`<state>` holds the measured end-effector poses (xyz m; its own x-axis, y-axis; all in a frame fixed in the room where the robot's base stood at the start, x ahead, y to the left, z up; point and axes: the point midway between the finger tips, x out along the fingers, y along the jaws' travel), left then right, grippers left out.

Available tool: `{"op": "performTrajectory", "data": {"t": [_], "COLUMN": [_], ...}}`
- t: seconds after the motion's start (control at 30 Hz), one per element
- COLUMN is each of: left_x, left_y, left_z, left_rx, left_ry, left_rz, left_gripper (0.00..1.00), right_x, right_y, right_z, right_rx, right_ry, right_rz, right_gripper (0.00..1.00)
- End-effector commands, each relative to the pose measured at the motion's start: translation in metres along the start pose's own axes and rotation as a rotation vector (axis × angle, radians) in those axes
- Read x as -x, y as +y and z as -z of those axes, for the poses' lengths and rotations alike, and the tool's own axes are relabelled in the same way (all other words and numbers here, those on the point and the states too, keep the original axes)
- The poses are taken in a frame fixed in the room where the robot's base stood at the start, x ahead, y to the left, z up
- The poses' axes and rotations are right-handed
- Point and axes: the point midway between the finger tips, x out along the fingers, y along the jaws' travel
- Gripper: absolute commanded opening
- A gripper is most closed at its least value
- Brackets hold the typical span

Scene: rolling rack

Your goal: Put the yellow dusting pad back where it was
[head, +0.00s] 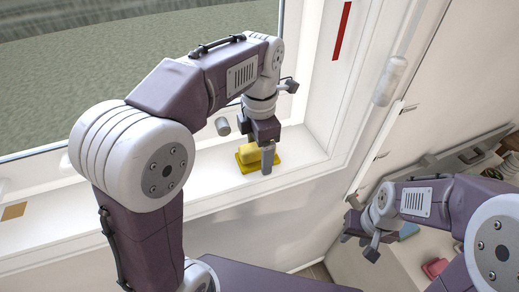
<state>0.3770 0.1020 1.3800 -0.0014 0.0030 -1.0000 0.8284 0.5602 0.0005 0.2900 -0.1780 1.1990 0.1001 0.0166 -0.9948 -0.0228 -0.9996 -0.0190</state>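The yellow dusting pad (246,156) is on or just above the white window sill, with a raised block on a flat, wider base. My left gripper (262,155) points down over it, with one grey finger in front of the block's right side. The other finger is hidden, so I cannot tell whether it grips the pad or only straddles it. My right gripper (360,242) hangs at the lower right, away from the sill, with its fingers apart and nothing seen between them.
The window sill (200,200) runs along the window, with a tan square (14,211) at its left end. A red strip (342,31) marks the window frame. At right are a shelf with dark items and a red item (434,268) lower down.

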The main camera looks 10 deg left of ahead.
Motion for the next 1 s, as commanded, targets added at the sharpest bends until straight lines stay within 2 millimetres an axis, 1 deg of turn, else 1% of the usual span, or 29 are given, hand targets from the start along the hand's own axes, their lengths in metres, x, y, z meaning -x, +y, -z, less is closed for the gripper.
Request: {"op": "performTrajectory", "data": {"t": [0.3, 0.37, 0.43, 0.53, 0.7, 0.8, 0.9, 1.0], "left_x": [0.001, 0.004, 0.011, 0.032, 0.077, 0.099, 0.114, 0.12], "left_y": [0.0, 0.0, 0.001, 0.001, 0.001, 0.001, 0.0, 0.0], "left_z": [0.0, 0.0, -0.001, -0.001, -0.001, -0.001, -0.001, 0.0], "left_rx": [0.0, 0.0, 0.0, 0.0, 0.0, 0.0, 0.0, 0.0], "left_ry": [0.0, -0.001, -0.002, -0.004, -0.004, -0.002, -0.001, 0.0], "left_rz": [0.0, -0.001, -0.002, -0.003, -0.003, -0.002, -0.001, 0.0], "left_gripper": [0.8, 0.8, 0.8, 0.8, 0.8, 0.8, 0.8, 0.8], "right_x": [0.0, 0.0, -0.001, -0.001, 0.004, 0.009, 0.013, 0.015], "right_y": [0.0, 0.0, 0.0, 0.0, 0.0, 0.0, 0.0, 0.0], "right_z": [0.0, 0.0, 0.0, 0.0, 0.0, 0.001, 0.001, 0.001], "right_rx": [0.0, 0.0, 0.0, 0.0, 0.0, 0.0, 0.0, 0.0], "right_ry": [0.0, 0.0, 0.0, 0.0, 0.0, 0.0, 0.0, 0.0], "right_rz": [0.0, 0.0, 0.0, 0.0, 0.0, 0.0, 0.0, 0.0], "right_gripper": [0.36, 0.36, 0.36, 0.36, 0.36, 0.36, 0.36, 0.36]}}
